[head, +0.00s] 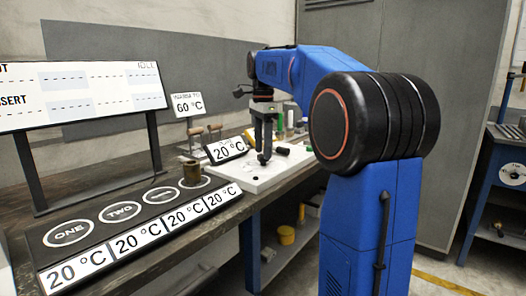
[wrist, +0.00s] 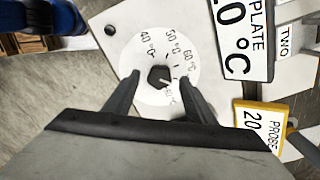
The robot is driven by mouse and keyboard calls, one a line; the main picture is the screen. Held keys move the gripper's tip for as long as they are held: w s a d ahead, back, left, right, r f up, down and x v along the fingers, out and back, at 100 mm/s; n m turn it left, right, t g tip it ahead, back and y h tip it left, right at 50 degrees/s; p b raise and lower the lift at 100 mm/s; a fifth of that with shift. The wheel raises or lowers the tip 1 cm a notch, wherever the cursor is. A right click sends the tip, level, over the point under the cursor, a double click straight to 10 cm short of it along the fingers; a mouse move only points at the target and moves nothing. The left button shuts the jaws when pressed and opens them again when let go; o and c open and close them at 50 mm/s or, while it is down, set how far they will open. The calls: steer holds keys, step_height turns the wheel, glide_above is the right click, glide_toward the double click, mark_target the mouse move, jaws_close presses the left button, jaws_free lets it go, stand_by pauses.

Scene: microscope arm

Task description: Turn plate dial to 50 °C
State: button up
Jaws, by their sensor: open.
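The plate dial (wrist: 158,77) is a white disc with a dark knob at its centre, in the wrist view. Its printed marks include 40 °C, 50 °C and 60 °C, with a further mark at the lower right. A pale line on the knob appears to point to the lower right. My gripper (wrist: 158,84) is open, with one finger on each side of the knob; contact cannot be told. In the head view my gripper (head: 263,150) is low over the white plate (head: 249,183), and the dial is not clearly visible. The plate's sign (wrist: 243,38) reads 20 °C.
A yellow-framed probe sign (wrist: 262,121) is close to the right finger. In the head view, a panel with numbered circles (head: 118,212) and 20 °C labels lies on the bench's left part. A brown cylinder (head: 192,174) stands there. A 60 °C sign (head: 188,105) stands behind.

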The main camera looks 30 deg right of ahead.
steer(key=shift+f, duration=0.75)
steer(key=shift+c, duration=0.5)
steer(key=c, duration=0.9)
steer(key=shift+c, duration=0.2)
